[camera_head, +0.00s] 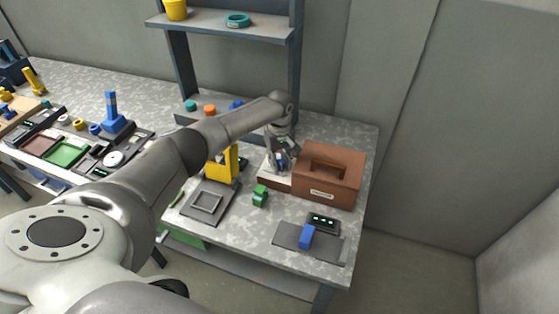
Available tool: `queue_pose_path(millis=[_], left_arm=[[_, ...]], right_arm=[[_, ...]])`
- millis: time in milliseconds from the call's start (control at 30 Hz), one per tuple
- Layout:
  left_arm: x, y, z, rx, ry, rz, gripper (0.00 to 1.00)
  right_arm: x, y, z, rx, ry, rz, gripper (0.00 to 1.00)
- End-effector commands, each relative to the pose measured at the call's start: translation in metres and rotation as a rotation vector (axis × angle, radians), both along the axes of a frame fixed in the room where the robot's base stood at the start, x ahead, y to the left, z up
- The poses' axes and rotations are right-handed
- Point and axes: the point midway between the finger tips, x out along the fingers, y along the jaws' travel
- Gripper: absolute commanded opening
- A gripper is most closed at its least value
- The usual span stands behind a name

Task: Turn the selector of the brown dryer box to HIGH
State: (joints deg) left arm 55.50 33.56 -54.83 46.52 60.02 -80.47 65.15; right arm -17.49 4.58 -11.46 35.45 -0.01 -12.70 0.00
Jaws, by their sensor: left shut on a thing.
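The brown dryer box (330,179) stands at the right end of the speckled workbench, with a slot in its top and a pale label on its front. My left arm reaches across the bench, and my left gripper (281,166) points down at the box's left end, over its low pale section. The gripper is shut on what appears to be the selector, which its fingers almost wholly hide. I cannot read the selector's setting. My right gripper is not in view.
A yellow stand (222,166) on a grey base and a small green block (260,195) are left of the box. A dark mat (325,246) with a blue block (307,236) and a display unit (322,222) lies in front. A shelf (220,28) rises behind.

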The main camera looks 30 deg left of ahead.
Motion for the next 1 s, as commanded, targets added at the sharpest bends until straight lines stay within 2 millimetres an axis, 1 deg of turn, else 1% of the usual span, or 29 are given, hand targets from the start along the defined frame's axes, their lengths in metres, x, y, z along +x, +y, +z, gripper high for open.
queue_pose_path(millis=[167, 367, 567, 1000], left_arm=[[0.0, 0.0, 0.001, 0.001, 0.001, -0.016, 0.04], [0.0, 0.0, 0.001, -0.001, 0.001, -0.092, 0.04], [0.0, 0.0, 0.001, -0.002, 0.001, -0.242, 0.04], [0.0, 0.0, 0.001, -0.002, 0.0, -0.657, 0.04]], right_arm=[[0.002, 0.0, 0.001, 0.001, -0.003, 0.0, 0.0], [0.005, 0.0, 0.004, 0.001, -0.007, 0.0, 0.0], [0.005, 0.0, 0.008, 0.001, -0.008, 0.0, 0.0], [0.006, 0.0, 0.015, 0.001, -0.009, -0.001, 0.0]])
